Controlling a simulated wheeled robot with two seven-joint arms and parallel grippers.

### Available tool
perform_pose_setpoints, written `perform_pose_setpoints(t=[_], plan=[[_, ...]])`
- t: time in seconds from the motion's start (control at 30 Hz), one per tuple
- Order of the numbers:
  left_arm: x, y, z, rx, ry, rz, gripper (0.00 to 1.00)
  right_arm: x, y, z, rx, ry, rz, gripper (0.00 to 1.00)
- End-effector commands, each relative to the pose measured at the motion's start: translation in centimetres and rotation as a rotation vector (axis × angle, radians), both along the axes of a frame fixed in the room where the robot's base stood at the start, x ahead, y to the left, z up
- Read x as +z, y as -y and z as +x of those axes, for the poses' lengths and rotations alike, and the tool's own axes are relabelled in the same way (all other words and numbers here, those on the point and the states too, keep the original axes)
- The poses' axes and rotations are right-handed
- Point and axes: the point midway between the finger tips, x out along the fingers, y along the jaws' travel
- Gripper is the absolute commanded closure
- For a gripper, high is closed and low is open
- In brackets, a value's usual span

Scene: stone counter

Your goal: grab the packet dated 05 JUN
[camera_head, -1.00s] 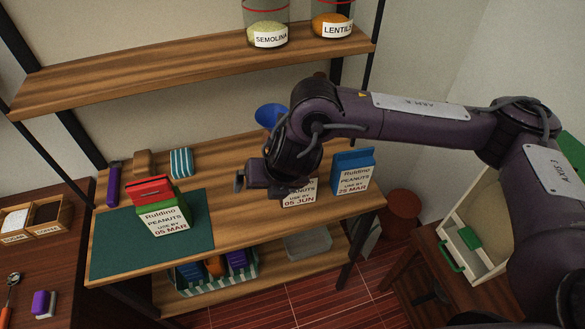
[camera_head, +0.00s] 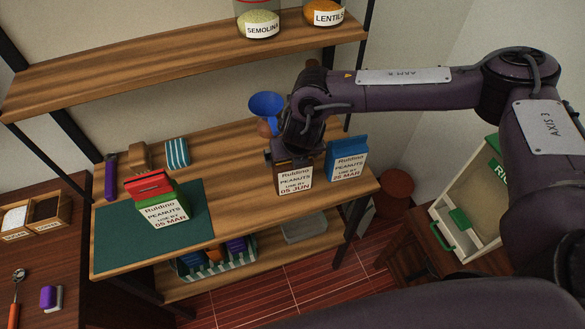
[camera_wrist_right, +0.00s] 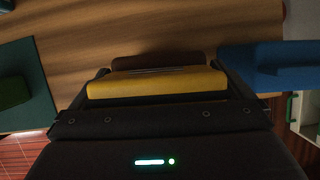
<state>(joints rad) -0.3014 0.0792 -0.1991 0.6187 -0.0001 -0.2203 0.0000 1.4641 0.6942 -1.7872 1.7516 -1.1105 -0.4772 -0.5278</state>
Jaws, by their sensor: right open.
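The packet marked Ruldino peanuts, use by 05 JUN (camera_head: 295,180), stands upright on the wooden shelf, right of centre in the head view. It has a brown body and a white label. My right gripper (camera_head: 293,159) is open above it, pointing down, and hides its top. In the right wrist view the packet's yellow top (camera_wrist_right: 157,83) lies between the spread fingers of the gripper (camera_wrist_right: 160,76); contact cannot be told. A blue packet (camera_head: 348,160), seemingly dated 25 MAR, stands close to the right. A green packet (camera_head: 160,212) dated 05 MAR stands left. My left gripper is not in view.
The 05 MAR packet stands on a green mat (camera_head: 115,245) with a red item on top. A blue funnel (camera_head: 266,104) stands behind the gripper. An upper shelf (camera_head: 180,70) holds labelled jars. Bare wood (camera_head: 235,185) lies between mat and 05 JUN packet.

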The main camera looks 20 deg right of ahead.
Motion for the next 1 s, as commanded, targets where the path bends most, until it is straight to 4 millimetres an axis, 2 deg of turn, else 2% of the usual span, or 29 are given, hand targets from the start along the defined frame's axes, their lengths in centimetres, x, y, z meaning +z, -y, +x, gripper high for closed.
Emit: perform_pose_setpoints(t=[0.2,0.7,1.0], plan=[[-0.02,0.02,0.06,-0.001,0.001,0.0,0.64,-0.09,-0.03,0.05,0.0,0.001,0.001,0.0],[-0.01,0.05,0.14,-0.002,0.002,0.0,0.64,0.0,-0.05,0.09,-0.001,0.002,0.001,0.65],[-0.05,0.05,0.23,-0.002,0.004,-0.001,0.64,0.3,-0.09,0.17,0.0,0.004,0.003,0.66]])
